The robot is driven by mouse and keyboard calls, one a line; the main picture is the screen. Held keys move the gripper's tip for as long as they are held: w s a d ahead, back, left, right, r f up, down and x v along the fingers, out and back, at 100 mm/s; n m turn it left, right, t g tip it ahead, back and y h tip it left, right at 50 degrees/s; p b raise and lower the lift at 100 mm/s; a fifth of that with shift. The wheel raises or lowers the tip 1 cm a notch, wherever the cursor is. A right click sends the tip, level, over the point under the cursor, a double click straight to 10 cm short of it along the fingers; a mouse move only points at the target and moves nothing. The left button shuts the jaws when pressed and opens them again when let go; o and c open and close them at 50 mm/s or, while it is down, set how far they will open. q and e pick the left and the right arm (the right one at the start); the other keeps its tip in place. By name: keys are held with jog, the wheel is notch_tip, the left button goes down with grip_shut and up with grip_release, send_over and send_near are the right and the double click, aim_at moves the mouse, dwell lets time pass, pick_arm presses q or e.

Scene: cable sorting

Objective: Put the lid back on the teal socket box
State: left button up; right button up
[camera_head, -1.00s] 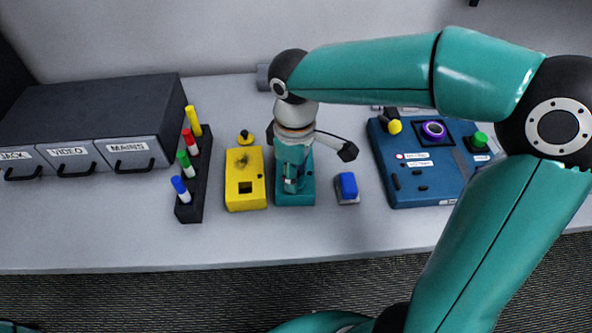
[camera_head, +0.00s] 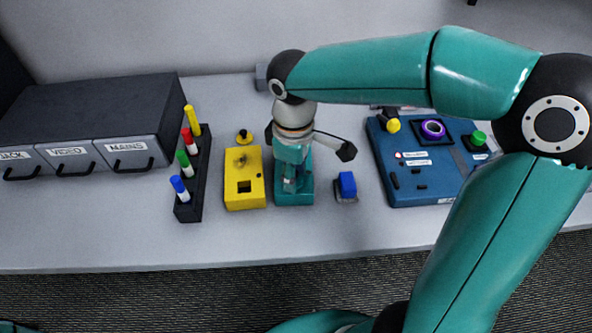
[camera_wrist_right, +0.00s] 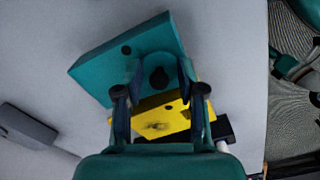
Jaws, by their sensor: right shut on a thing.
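The teal socket box (camera_head: 295,199) stands on the table right of the yellow box; its upper part is hidden by my right gripper. My right gripper (camera_head: 291,172) points down over it. In the right wrist view the teal box (camera_wrist_right: 100,72) shows a dark round hole (camera_wrist_right: 126,50).
A rack (camera_head: 190,212) of coloured plugs is further left. A blue block (camera_head: 347,184) and a blue panel (camera_head: 425,195) are right. The front table strip is clear.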

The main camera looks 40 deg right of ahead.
jog(key=shift+f, duration=0.1)
jog(key=shift+c, duration=0.5)
jog(key=shift+o, duration=0.3)
jog(key=o, duration=1)
jog(key=shift+r+p, duration=3.1)
jog(key=shift+r, duration=0.45)
